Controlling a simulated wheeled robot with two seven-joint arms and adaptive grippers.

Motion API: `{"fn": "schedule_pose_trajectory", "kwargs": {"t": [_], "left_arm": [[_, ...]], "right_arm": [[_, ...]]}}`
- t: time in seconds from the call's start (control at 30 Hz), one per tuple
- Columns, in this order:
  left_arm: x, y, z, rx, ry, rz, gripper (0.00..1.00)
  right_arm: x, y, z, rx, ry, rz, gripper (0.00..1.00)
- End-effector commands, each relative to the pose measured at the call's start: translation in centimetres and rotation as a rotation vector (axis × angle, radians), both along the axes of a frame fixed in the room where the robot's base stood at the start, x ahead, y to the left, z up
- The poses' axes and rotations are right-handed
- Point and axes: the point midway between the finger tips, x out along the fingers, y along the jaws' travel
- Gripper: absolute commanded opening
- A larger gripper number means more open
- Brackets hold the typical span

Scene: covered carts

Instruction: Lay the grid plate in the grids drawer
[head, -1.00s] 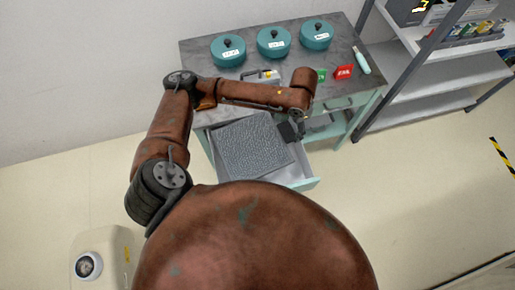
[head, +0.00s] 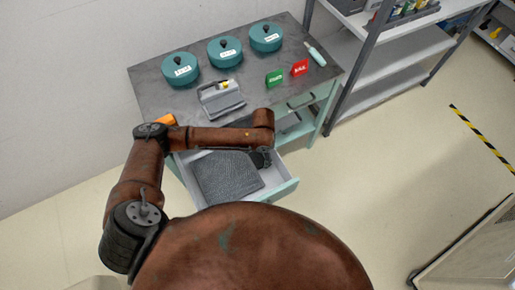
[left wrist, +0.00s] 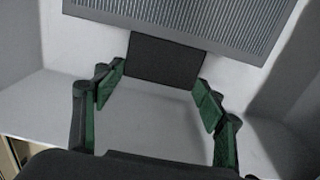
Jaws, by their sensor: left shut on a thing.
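The grid plate (head: 226,180) is a grey ribbed square in the head view, within the outline of an open pale drawer (head: 275,194) at the front of the cart. In the left wrist view the plate (left wrist: 205,18) is at the top, with a dark tab (left wrist: 165,60) pointing toward me. My left gripper (head: 262,158) is at the plate's right edge. Its green-padded fingers (left wrist: 160,85) are shut on this tab. The white drawer floor (left wrist: 155,112) shows below. I cannot tell whether the plate touches the floor. My right gripper is out of view.
On the cart top (head: 165,100) stand three teal lidded pots (head: 225,52), an open grey case (head: 221,99), a green sign (head: 275,79), a red sign (head: 300,68) and a pale bottle (head: 316,54). A metal shelf (head: 385,75) stands at the right. The floor in front is clear.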

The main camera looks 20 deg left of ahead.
Motion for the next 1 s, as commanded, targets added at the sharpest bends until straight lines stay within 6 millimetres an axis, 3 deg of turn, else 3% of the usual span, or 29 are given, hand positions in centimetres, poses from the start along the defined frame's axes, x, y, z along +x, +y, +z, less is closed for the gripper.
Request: {"fn": "schedule_pose_trajectory", "kwargs": {"t": [0.1,0.27,0.33,0.77,0.8,1.0], "left_arm": [[1.1,1.2,0.0,0.004,-0.003,0.003,0.22],[2.8,3.2,-0.1,0.002,-0.002,0.004,0.22],[2.4,2.9,-1.2,0.002,0.001,0.000,0.22],[2.5,2.9,-1.5,0.001,-0.002,0.002,0.22],[2.5,2.9,-1.5,0.000,-0.001,0.001,0.67],[2.5,2.9,-1.5,0.000,-0.001,0.001,0.81]], "right_arm": [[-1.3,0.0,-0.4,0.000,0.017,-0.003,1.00],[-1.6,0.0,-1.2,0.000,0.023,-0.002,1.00],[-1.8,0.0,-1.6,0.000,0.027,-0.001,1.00],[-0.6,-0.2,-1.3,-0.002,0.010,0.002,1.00],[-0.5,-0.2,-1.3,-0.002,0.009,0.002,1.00],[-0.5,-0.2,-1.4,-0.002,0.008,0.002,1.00]]}}
